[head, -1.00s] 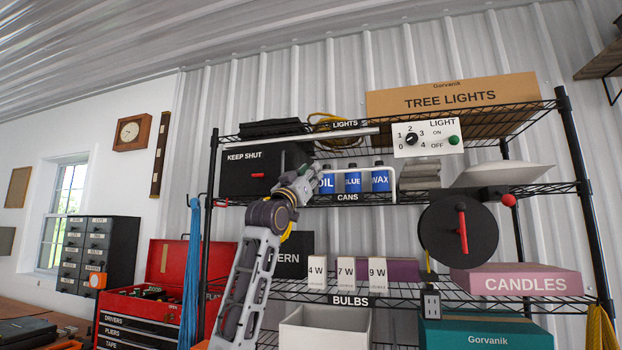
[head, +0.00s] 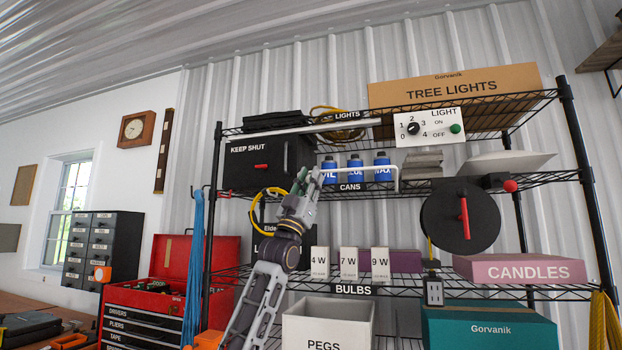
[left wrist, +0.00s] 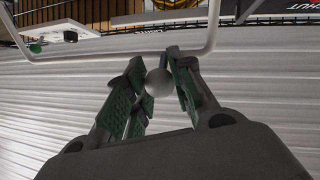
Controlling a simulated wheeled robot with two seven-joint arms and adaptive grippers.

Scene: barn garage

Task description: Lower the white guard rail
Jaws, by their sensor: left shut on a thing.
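The white guard rail (head: 397,178) is a thin bent bar in front of the blue cans (head: 355,172) on the CANS shelf. Its right end shows clearly in the head view; its left end is hidden behind my gripper. My left gripper (head: 308,178) is at the rail's left part, fingers pointing up. In the left wrist view the rail (left wrist: 110,58) crosses the top as a wide U. There my left gripper's green-padded fingers are shut on a pale round knob (left wrist: 159,82) just by the bar. My right gripper is not in view.
A black KEEP SHUT box (head: 262,160) stands left of the cans. The light switch panel (head: 429,127) is above right. A black disc with a red handle (head: 460,218) hangs to the right. Bulb boxes (head: 349,262) stand on the shelf below.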

